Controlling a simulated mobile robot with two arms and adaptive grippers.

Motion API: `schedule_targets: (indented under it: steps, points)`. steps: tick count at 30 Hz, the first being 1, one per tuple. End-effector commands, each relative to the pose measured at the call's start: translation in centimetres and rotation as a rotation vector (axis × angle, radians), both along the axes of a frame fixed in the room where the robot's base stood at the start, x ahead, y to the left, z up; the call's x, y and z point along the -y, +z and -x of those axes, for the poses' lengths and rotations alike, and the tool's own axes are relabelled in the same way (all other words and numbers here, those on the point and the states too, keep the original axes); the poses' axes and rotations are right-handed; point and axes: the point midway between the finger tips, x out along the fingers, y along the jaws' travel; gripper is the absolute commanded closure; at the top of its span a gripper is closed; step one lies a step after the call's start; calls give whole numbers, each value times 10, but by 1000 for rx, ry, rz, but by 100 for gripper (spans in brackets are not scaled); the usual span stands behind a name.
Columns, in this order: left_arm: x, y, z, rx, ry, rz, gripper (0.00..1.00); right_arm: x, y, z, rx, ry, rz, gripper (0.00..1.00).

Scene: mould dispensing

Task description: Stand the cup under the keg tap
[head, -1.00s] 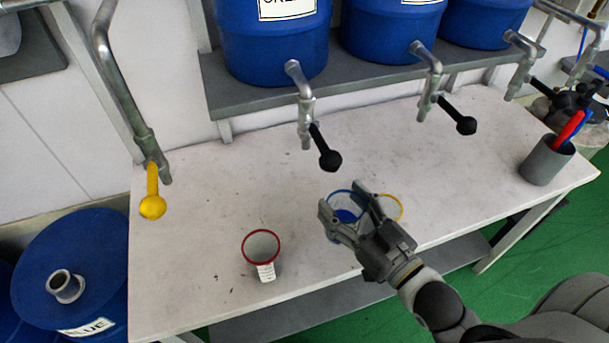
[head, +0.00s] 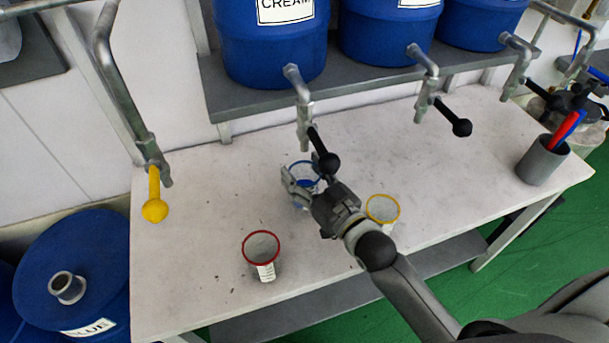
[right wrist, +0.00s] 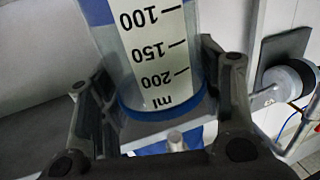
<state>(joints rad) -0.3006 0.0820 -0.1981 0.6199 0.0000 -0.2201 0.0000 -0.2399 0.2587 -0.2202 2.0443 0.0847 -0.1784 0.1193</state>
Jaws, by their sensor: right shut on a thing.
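My right gripper (head: 304,184) is shut on a clear cup with a blue rim (head: 303,164). In the right wrist view the cup (right wrist: 158,60) sits between both fingers (right wrist: 160,92), its ml scale showing. In the head view the held cup is just below the outlet of the left keg tap (head: 304,112), whose black handle (head: 326,160) overlaps the gripper. I cannot tell whether the cup touches the table or is exactly under the outlet. The tap belongs to the blue keg marked CREAM (head: 270,45). My left gripper is out of view.
A red-rimmed cup (head: 262,250) and a yellow-rimmed cup (head: 382,209) stand on the white table (head: 200,280). Two more taps, the middle one (head: 427,80) and the right one (head: 517,65), are to the right. A yellow-handled tap (head: 154,195) is at left. A grey pen holder (head: 541,160) stands at right.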

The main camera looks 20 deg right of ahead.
Motion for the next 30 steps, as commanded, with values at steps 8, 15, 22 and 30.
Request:
schedule_targets:
  steps: [8,15,22,30]
  points:
    - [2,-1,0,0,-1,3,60,0,-10,0,4,0,-1,82]
    - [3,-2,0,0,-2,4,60,0,-15,0,3,0,-1,82]
    - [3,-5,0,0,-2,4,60,0,-21,0,4,0,-1,82]
    - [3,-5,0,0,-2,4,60,0,-23,0,3,0,-1,24]
